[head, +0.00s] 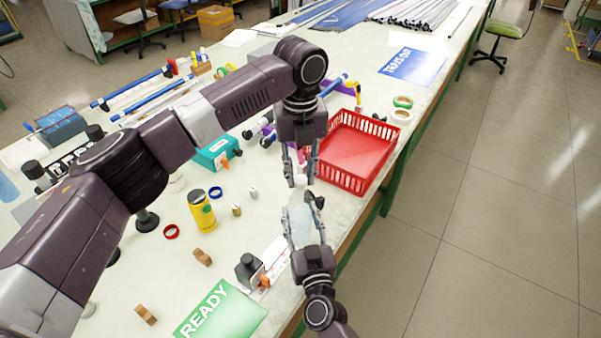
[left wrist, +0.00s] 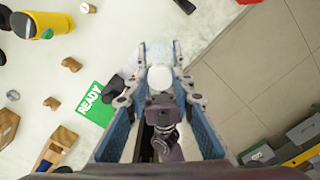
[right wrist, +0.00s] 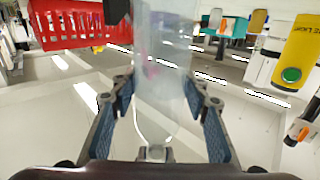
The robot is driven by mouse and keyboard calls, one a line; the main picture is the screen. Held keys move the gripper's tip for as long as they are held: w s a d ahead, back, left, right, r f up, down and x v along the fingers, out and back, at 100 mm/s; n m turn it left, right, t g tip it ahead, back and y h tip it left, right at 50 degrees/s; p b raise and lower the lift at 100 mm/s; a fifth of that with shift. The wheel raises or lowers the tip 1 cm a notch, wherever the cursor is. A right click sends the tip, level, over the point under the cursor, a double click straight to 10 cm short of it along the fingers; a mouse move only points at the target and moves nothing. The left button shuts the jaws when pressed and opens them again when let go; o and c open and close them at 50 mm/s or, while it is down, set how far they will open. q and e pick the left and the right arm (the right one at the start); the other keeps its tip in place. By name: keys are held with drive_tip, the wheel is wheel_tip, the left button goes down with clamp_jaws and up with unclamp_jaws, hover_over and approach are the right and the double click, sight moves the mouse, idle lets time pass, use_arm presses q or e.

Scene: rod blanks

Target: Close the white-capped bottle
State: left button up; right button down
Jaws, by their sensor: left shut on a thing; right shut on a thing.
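The clear, pale bottle (head: 301,218) is in my right gripper (head: 304,238), over the table's front edge. It also fills the middle of the right wrist view (right wrist: 165,75), between the fingers (right wrist: 163,105). The white cap (head: 300,181) is between the fingertips of my left gripper (head: 301,168), which comes down from above the bottle. The cap also shows as a white disc in the left wrist view (left wrist: 160,78). The cap is at the bottle's upper end; I cannot tell whether it touches the rim. The bottle's mouth is hidden.
A red basket (head: 352,152) stands close to the right of my left gripper. Open floor is right of the table edge.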

use_arm(q)
drive_tip(key=m, duration=1)
drive_tip(key=shift+m, duration=0.4)
drive_tip(key=o, duration=0.7)
drive_tip(key=shift+r, duration=2.25)
drive_tip(key=shift+c, duration=0.5)
